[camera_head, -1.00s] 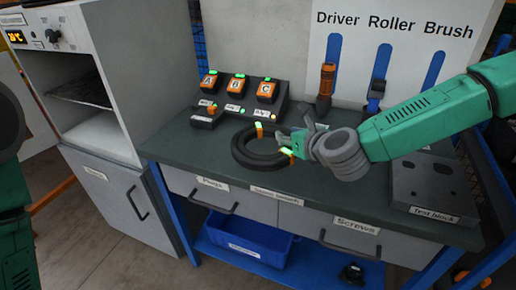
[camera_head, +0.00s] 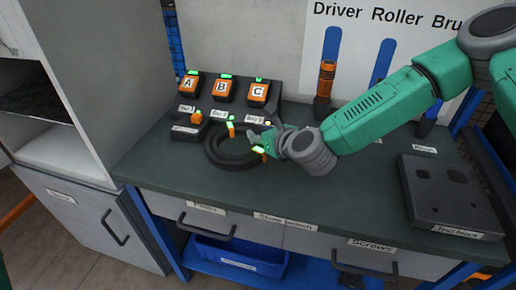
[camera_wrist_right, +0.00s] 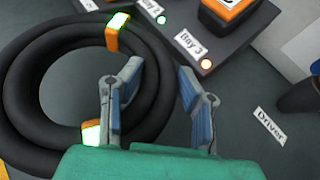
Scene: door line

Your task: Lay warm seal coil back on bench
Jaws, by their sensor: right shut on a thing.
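The seal coil (camera_head: 236,163) is a black ring of several turns with orange tags that have bright green faces. It rests on the dark bench top (camera_head: 330,200), in front of the battery dock. My right gripper (camera_head: 268,143) is at the coil's right side. In the right wrist view the coil (camera_wrist_right: 22,90) fills the left, and the fingers of my right gripper (camera_wrist_right: 160,90) stand on either side of its outer edge, shut on it. Their exact contact is hard to see. My left gripper is not in view.
Orange batteries A, B and C (camera_head: 223,88) stand in the dock behind the coil. The test block (camera_head: 450,190) is at the right. The bench front is clear. An open grey cabinet (camera_head: 70,130) stands left.

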